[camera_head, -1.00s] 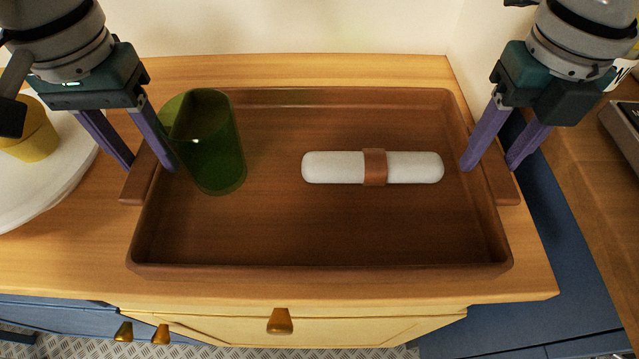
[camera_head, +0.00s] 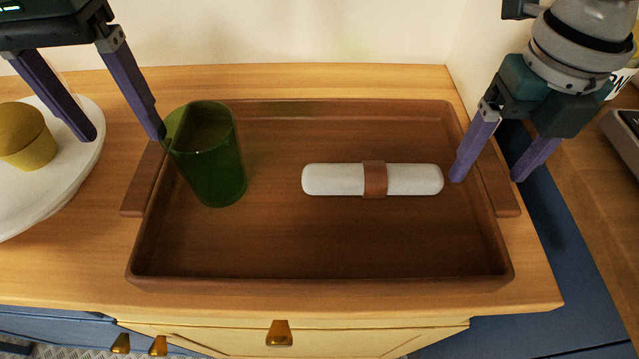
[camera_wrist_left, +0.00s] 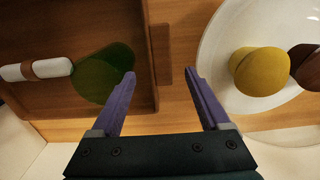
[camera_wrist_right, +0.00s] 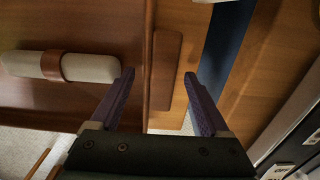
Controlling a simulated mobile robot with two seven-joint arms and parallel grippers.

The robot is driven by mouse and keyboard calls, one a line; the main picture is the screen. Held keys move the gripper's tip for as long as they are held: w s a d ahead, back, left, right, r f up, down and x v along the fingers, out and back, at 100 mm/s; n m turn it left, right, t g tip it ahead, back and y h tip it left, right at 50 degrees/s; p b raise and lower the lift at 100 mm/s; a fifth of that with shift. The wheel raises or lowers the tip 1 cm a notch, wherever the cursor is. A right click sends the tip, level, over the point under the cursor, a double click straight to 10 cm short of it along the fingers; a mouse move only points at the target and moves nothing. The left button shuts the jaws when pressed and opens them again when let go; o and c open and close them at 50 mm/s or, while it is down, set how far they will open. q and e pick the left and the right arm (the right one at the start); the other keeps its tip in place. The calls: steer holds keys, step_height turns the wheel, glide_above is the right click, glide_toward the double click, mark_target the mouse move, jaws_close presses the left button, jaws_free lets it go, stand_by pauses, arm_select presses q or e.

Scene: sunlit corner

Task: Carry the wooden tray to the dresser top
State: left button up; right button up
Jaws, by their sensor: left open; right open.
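The brown wooden tray (camera_head: 290,235) lies flat on a light wooden dresser top (camera_head: 60,255). It holds a green cup (camera_head: 215,165) at its left and a rolled white napkin (camera_head: 335,180) with a brown band at its right. My left gripper (camera_head: 122,138) is open and empty above the tray's left handle (camera_head: 140,190), one finger close to the cup. In the left wrist view the handle (camera_wrist_left: 164,62) lies between the spread fingers. My right gripper (camera_head: 487,178) is open around the right handle (camera_head: 497,180), one finger inside the tray wall near the napkin, the other outside.
A wall rises behind the dresser. A blue surface (camera_head: 560,235) and another wooden surface (camera_head: 605,200) lie to the right.

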steer(key=shift+r, duration=0.15)
arm_select(q)
step_height(320, 180, up, 5)
arm_select(e)
step_height(320, 180, up, 12)
stand_by(0.4)
stand_by(0.4)
